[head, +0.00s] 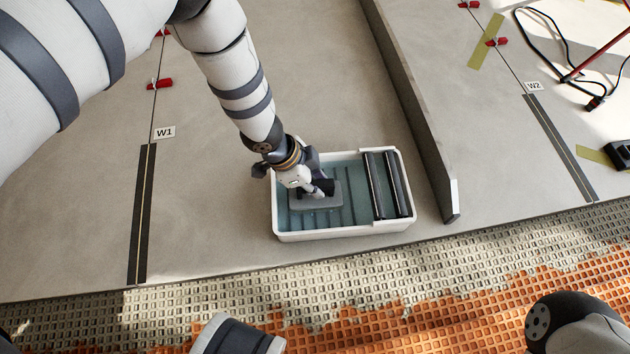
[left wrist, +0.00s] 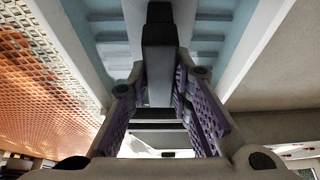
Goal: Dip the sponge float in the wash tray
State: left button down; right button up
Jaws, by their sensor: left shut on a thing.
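The wash tray (head: 345,235) is a white rectangular tub on the grey tiles, with bluish water and ribs on its left side and two dark rollers at its right. My left gripper (head: 322,190) is over the left part of the tray, shut on the dark handle of the sponge float (head: 316,202). The float's grey pad lies flat inside the tray, at about the water; whether it touches the bottom I cannot tell. In the left wrist view the dark handle (left wrist: 160,60) runs between the purple-padded fingers. My right gripper is not in view.
A long grey upright slab (head: 415,110) stands just right of the tray. Strips marked W1 (head: 165,132) and W2 (head: 534,86) lie on either side. Red clips (head: 160,84) sit along the joints. An orange grid mat (head: 450,290) lies in front.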

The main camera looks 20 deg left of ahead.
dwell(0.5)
pick_arm(q)
jog(key=shift+r+p, duration=0.4)
jog(key=shift+p, duration=0.05)
notch_tip(320, 180, up, 11)
jog(key=p, duration=0.6)
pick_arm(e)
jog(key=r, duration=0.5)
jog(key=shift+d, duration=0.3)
